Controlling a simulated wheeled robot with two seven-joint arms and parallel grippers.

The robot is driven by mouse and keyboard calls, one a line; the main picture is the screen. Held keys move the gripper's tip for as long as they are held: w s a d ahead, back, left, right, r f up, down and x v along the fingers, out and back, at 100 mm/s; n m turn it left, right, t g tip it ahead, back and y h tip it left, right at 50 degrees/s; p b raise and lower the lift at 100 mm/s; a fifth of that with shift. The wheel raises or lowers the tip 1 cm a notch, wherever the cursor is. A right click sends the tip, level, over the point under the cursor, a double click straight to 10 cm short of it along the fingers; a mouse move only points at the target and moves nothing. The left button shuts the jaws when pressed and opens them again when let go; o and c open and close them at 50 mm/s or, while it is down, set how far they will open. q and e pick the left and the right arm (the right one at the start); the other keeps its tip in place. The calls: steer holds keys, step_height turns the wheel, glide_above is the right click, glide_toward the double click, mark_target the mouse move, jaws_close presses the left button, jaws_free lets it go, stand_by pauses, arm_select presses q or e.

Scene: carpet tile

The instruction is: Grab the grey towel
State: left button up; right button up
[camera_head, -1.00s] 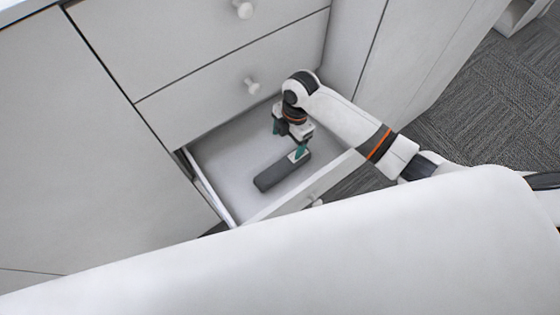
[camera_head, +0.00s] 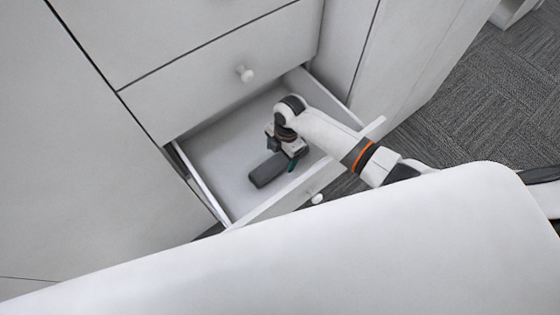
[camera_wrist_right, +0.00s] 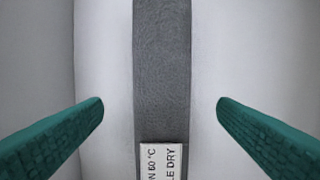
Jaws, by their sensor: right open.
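The grey towel (camera_head: 268,170) is a folded, narrow strip lying in the open drawer (camera_head: 225,168). In the right wrist view the towel (camera_wrist_right: 162,70) runs up the middle, with a white printed label (camera_wrist_right: 162,160) at its lower end. My right gripper (camera_head: 287,160) is over the towel's right end in the drawer. In the right wrist view its two green fingers (camera_wrist_right: 160,115) are open, one on each side of the towel with gaps between. Part of the towel is hidden by the gripper in the head view. My left gripper is not in view.
A large white surface (camera_head: 300,255) fills the foreground. Grey carpet (camera_head: 470,100) lies at the right.

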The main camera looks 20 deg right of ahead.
mark_target(280, 158)
steer(key=shift+a+f, duration=0.15)
steer(key=shift+f, duration=1.2)
steer(key=shift+a+f, duration=0.1)
steer(key=shift+f, duration=1.2)
steer(key=c, duration=1.1)
steer(key=shift+c, duration=0.4)
steer(key=shift+r, duration=0.2)
